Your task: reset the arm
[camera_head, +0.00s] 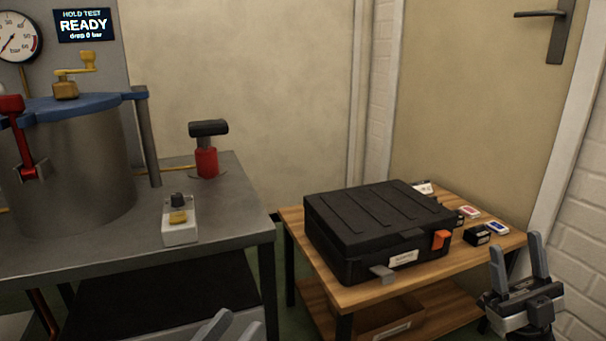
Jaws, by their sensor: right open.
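My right gripper (518,259) is at the lower right, just right of the wooden table. Its two grey fingers point up and stand apart with nothing between them. My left gripper (232,327) shows only as grey finger ends at the bottom edge, in front of the steel bench's lower shelf. The rest of it is cut off, so its opening is unclear. A grey metal cylinder (75,175) with a blue lid flange (75,106) stands on the bench at the left. A red-handled clamp (15,130) and a brass valve with a yellow handle (66,88) are on it.
A closed black case (375,225) and small boxes (477,235) lie on the wooden table (350,298). A red and black hand-pump-like device (207,155) and a switch box (179,225) stand on the bench (225,200). A display (83,25) reads READY. A brick wall (580,235) is close to my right gripper.

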